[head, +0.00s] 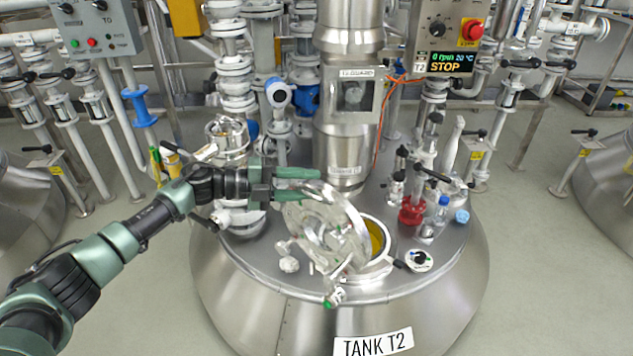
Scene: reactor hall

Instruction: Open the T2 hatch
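The T2 hatch lid (326,228) is a round metal disc on top of tank T2 (240,285). It stands tilted up, its edge raised off the hatch opening (377,238), where a yellowish inside shows to the right of the lid. A small handle with a green end (333,298) sticks out at the lid's lower front. My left gripper (318,182) reaches in from the left at the lid's upper edge. Whether the lower finger touches the lid I cannot tell. My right gripper is not in view.
Right of the opening stand a red-based fitting (411,212), a blue-capped bottle (442,210) and valves. A steel column (346,120) rises behind the lid. A control box (450,40) reading STOP hangs above.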

